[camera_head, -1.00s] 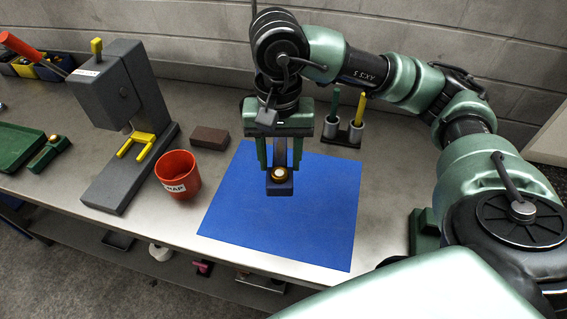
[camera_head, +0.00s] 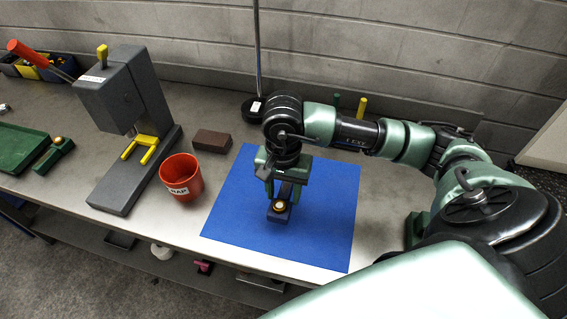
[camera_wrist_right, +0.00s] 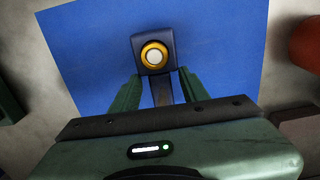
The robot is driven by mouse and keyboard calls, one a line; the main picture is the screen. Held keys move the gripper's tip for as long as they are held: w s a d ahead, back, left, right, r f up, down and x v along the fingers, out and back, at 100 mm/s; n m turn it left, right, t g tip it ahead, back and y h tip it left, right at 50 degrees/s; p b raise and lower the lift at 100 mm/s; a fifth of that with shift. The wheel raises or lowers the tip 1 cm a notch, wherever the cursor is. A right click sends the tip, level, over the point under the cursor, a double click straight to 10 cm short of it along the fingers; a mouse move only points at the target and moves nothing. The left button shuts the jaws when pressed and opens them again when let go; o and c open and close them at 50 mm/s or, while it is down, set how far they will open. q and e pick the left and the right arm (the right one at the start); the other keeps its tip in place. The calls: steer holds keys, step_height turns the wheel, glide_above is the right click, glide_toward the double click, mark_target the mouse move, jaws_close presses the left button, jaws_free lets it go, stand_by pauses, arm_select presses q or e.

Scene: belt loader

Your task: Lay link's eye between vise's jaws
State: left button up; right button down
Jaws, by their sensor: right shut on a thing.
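The link has a dark blue block end holding a gold ring with a pale centre, its eye (camera_head: 278,207), and a grey shank running back between my fingers. My right gripper (camera_head: 283,192) is shut on the shank over the blue mat, pointing down. In the right wrist view the eye (camera_wrist_right: 154,56) sticks out beyond the fingertips (camera_wrist_right: 160,90). I cannot tell if the link touches the mat. A dark green block (camera_head: 414,229), possibly the vise, stands right of the mat, partly hidden by my arm; its jaws cannot be made out. My left gripper is not in view.
The blue mat (camera_head: 318,235) is otherwise clear. Left of it are a red cup (camera_head: 181,178), a brown block (camera_head: 211,140) and a grey press (camera_head: 130,165) with a yellow fork. A green tray (camera_head: 18,147) lies far left. A thin pole (camera_head: 258,60) stands behind my arm.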

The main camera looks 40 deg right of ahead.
mark_target(283, 195)
step_height(283, 195, down, 3)
steer(key=shift+p, duration=0.4)
steer(key=shift+f, duration=0.5)
steer(key=shift+f, duration=0.2)
steer(key=c, duration=0.7)
jaws_free()
steer(key=shift+r, duration=0.1)
